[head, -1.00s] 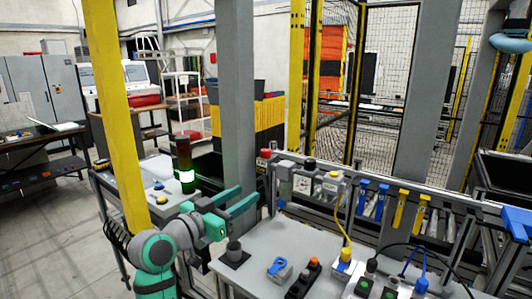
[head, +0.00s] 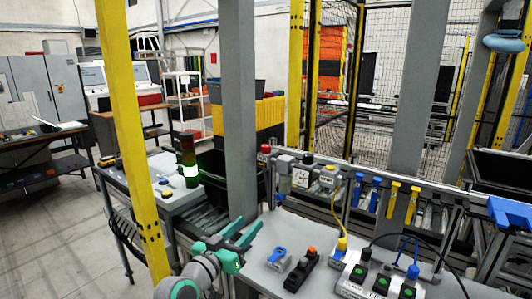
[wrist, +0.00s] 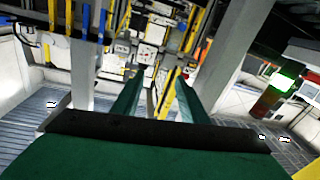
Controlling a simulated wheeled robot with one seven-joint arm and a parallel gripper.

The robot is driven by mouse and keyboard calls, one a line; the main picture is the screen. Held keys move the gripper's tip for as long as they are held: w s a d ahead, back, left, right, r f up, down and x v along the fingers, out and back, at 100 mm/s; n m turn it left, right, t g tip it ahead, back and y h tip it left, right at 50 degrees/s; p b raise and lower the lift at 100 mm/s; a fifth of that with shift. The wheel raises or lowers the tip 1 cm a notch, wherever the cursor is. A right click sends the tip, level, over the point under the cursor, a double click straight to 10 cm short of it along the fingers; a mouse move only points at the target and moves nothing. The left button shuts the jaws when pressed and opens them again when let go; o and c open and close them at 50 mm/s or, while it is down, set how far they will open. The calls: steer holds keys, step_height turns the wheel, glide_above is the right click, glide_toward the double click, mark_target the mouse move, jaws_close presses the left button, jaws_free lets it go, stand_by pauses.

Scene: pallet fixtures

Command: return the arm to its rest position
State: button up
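My gripper (head: 243,229) is at the lower middle of the head view, its two green fingers spread apart with nothing between them. It is raised in front of the left end of the grey workbench (head: 312,232). In the wrist view my gripper (wrist: 156,92) also shows both fingers apart and empty. My arm's grey and green links are at the bottom edge, partly cut off.
The bench carries a blue-topped part (head: 278,256), a black box with an orange button (head: 302,270) and a switch box (head: 380,284). A yellow post (head: 138,130) and a grey column (head: 239,110) stand close to the arm. A signal tower (head: 189,160) glows green.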

steer(key=s+d+f+n+t+y, duration=0.1)
steer(key=s+f+n+y, duration=0.15)
steer(key=f, duration=0.75)
steer(key=s+d+f+n+y, duration=0.2)
steer(key=s+f+n, duration=0.15)
steer(key=f, duration=0.55)
steer(key=s+d+f+n+y, duration=0.15)
steer(key=s+f+y, duration=0.25)
steer(key=s+f, duration=0.95)
steer(key=s+f+g+y, duration=0.2)
steer(key=s, duration=1.7)
steer(key=s+d+r+m+h, duration=0.1)
steer(key=s+r+m, duration=0.2)
steer(key=s, duration=1)
steer(key=shift+s+r, duration=0.4)
steer(key=shift+r, duration=0.5)
